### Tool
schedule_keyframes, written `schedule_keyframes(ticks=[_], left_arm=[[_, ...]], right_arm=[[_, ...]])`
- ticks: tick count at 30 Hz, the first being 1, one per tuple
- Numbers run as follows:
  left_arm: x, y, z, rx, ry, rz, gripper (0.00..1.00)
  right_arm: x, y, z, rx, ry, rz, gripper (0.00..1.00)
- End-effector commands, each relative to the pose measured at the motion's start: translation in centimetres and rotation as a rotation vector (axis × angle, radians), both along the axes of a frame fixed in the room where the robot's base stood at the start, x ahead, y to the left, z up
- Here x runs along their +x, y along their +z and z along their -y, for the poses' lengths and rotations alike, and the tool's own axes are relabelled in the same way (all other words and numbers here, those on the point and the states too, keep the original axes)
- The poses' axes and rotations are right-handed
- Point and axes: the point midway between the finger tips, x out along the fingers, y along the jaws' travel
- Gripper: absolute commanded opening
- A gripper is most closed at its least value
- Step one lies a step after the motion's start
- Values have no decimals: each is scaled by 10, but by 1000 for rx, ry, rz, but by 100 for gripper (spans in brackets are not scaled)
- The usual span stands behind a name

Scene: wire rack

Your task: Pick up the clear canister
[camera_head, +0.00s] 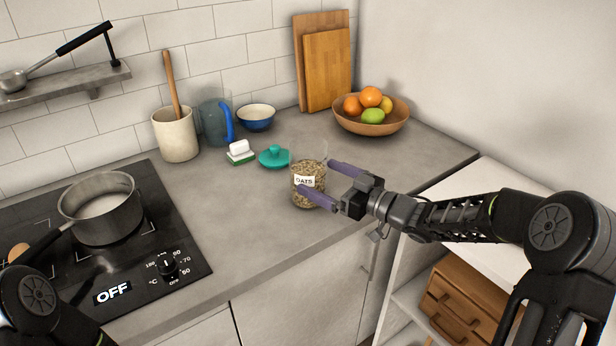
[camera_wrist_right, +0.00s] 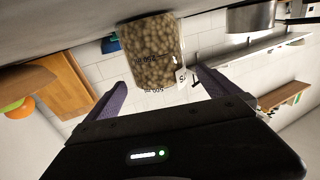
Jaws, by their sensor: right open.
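The clear canister (camera_head: 309,172) stands upright on the grey counter, partly filled with oats and bearing a white "OATS" label. My right gripper (camera_head: 322,180) is open at its right side. One finger reaches across the canister's lower front and the other is towards its back right. In the right wrist view, the canister (camera_wrist_right: 150,50) shows upside down between the two spread fingertips (camera_wrist_right: 160,80). I cannot tell how deep it sits between them; no grip is seen. Part of my left arm shows at lower left, but its gripper is out of view.
A teal lid (camera_head: 275,157) and a sponge (camera_head: 239,152) lie behind left of the canister. A blue bowl (camera_head: 256,119), pitcher (camera_head: 214,124), utensil crock (camera_head: 176,136) and fruit bowl (camera_head: 371,124) stand farther back. A pot (camera_head: 101,210) is on the hob. The counter's front edge is close.

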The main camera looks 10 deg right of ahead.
Motion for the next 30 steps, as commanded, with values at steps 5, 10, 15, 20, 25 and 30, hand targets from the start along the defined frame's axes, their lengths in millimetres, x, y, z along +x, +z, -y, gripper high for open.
schedule_keyframes(ticks=[5, 10, 15, 20, 25, 30], left_arm=[[0, 8, 0, 0, 0, 0, 36], [0, 11, 0, 0, 0, -1, 36], [0, 10, 0, 0, 0, -1, 36], [0, 10, 0, 0, 0, -1, 36], [0, 10, 0, 0, 0, -1, 36], [0, 10, 0, 0, 0, -1, 36]], right_arm=[[20, 0, -15, 3, 3, -1, 100], [35, -1, -28, 1, 2, -1, 100], [38, -2, -29, 0, 0, 0, 100], [38, -2, -29, 0, 0, 0, 100], [37, -2, -29, 0, 0, 0, 100], [37, -2, -29, 0, 0, 0, 98]])
